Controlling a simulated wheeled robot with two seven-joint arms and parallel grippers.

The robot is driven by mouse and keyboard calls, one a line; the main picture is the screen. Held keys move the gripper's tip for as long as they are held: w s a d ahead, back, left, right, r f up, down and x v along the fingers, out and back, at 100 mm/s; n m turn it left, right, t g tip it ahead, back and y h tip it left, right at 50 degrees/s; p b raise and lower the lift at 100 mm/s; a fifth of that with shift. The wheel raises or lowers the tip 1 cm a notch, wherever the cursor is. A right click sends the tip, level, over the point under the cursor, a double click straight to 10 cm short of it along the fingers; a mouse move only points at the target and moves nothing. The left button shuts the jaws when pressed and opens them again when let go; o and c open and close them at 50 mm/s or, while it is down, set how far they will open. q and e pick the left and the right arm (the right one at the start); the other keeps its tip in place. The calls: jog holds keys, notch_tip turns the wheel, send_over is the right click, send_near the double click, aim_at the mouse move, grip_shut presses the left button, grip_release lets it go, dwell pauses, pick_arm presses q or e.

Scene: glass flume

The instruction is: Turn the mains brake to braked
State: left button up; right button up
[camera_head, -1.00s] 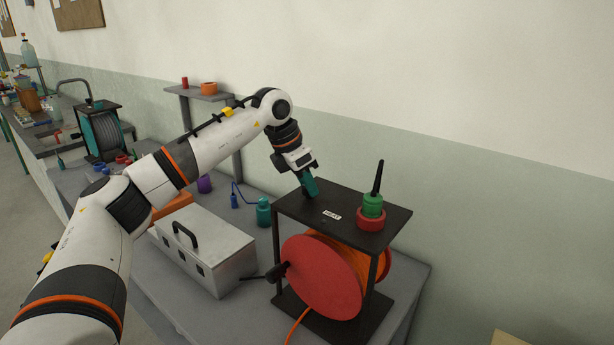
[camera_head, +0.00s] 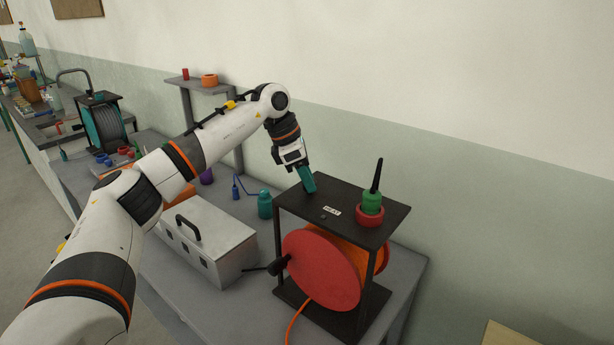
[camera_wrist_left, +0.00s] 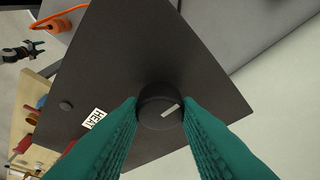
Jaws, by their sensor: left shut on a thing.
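A round dark knob (camera_wrist_left: 162,108) with a white pointer line sits on the black top plate (camera_wrist_left: 150,50) of a cable reel stand. The same stand top (camera_head: 345,200) shows in the head view, with a white label (camera_head: 331,211) that seems to read HEAT. My left gripper (camera_head: 309,186) reaches down to the far left part of this top. Its teal fingers are shut on the knob, one on each side, and hide the knob in the head view. In the wrist view the pointer line slants up to the right. My right gripper is not in the head view.
A red and green stack with a black spike (camera_head: 372,201) rises from the stand's right side. Below is a red reel (camera_head: 322,270) with a black crank. A grey metal case (camera_head: 205,240) and teal bottle (camera_head: 265,204) stand left. A small dark shape (camera_wrist_left: 18,52) is unclear.

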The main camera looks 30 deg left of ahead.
pick_arm(q)
jog(key=o, duration=1)
jog(key=b+v, duration=0.2)
jog(key=v, duration=1)
